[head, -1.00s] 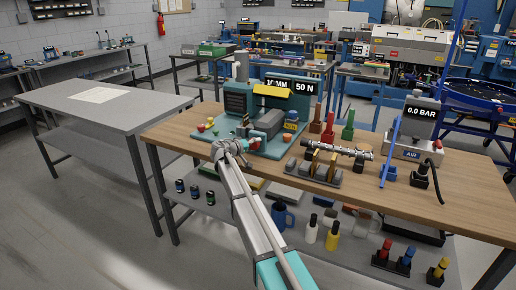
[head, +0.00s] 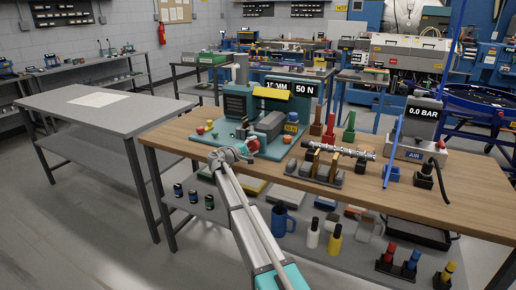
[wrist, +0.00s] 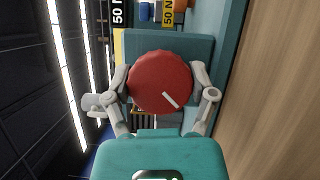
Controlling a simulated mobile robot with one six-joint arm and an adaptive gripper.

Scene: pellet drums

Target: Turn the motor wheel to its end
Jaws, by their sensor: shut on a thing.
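The motor wheel (wrist: 160,82) is a round red knob with a short white line on its face, pointing to the lower right in the wrist view. My gripper (wrist: 160,76) has one finger on each side of the wheel and is shut on its rim. In the head view my gripper (head: 240,152) is at the front of the teal machine (head: 239,102), against the red wheel (head: 252,145). The wheel is partly hidden there by my gripper.
The machine stands on a wooden workbench (head: 460,200). A shaft on a stand (head: 340,150) is to the right. A 0.0 BAR display unit (head: 420,115) stands farther right. A grey table (head: 60,112) is at the left.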

